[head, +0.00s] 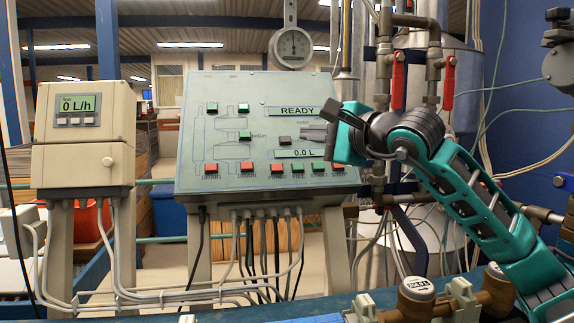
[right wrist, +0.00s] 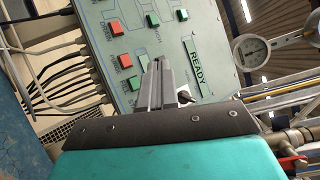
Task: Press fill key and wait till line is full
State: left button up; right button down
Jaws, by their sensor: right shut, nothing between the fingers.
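The grey-green control panel (head: 225,90) stands tilted in the middle of the head view. My right gripper (head: 308,134) is shut and empty in front of the panel's right half, between the two displays. In the right wrist view its shut fingers (right wrist: 157,72) point at the panel (right wrist: 215,60); contact is unclear.
A beige meter box (head: 84,150) at left shows 0 L/h. A round dial gauge (head: 291,47) stands above the panel. Pipes with red valve levers (head: 397,80) stand behind my right arm. Cables (head: 265,240) hang below the panel. Brass fittings (head: 416,297) line the front right.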

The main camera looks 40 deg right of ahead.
aim_at(298, 167)
pick_arm(q)
jog(key=shift+s, duration=0.3)
pick_arm(e)
jog(key=shift+s, duration=0.15)
pick_arm(q)
jog(key=shift+w+r, duration=0.2)
jog(key=shift+r, duration=0.1)
pick_arm(e)
jog(key=w+d+f, duration=0.1)
jog(key=w+f, duration=0.1)
jog(key=w+d+f, duration=0.1)
jog(key=w+f, duration=0.1)
jog(key=w+d+f, duration=0.1)
jog(key=w, duration=0.1)
jog(key=shift+f, duration=0.4)
pick_arm(q)
jog(key=shift+p, duration=0.3)
jog(key=shift+s+f, duration=0.1)
jog(key=shift+s, duration=0.05)
pick_arm(e)
jog(key=shift+s, duration=0.1)
pick_arm(q)
jog(key=shift+f, duration=0.1)
pick_arm(e)
jog(key=shift+d+f, duration=0.1)
dwell(0.8)
jog(key=shift+w+d+f+b, duration=0.1)
jog(key=shift+w+f+b, duration=0.1)
jog(key=shift+w+b, duration=0.1)
